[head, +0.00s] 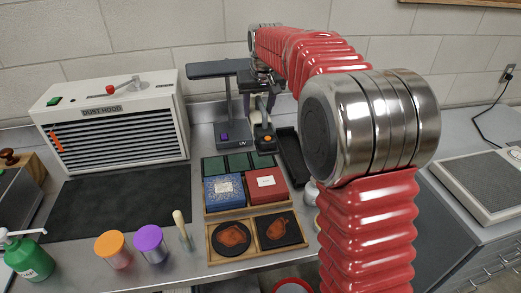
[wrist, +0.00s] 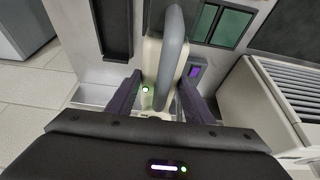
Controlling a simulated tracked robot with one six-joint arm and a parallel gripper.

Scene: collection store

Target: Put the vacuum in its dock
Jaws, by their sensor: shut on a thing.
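My gripper (wrist: 160,82) is shut on the vacuum (wrist: 173,45), its purple fingers on either side of the body. The vacuum is cream with a thick grey handle; a small green light shows low beside it. In the head view, my gripper (head: 260,88) is at the back of the bench, near the wall. The vacuum (head: 262,118) shows only partly below it, just right of the UV lamp stand. A long black open tray (head: 293,158) lies to its right, and also shows in the wrist view (wrist: 111,28). I cannot tell whether this tray is the dock.
The UV lamp (head: 222,70) stands close to the left of my gripper. Shallow boxes, blue (head: 223,190) and red (head: 266,186), lie in front. The dust hood (head: 112,125) is at the left. Orange (head: 112,250) and purple (head: 151,243) jars stand at the front.

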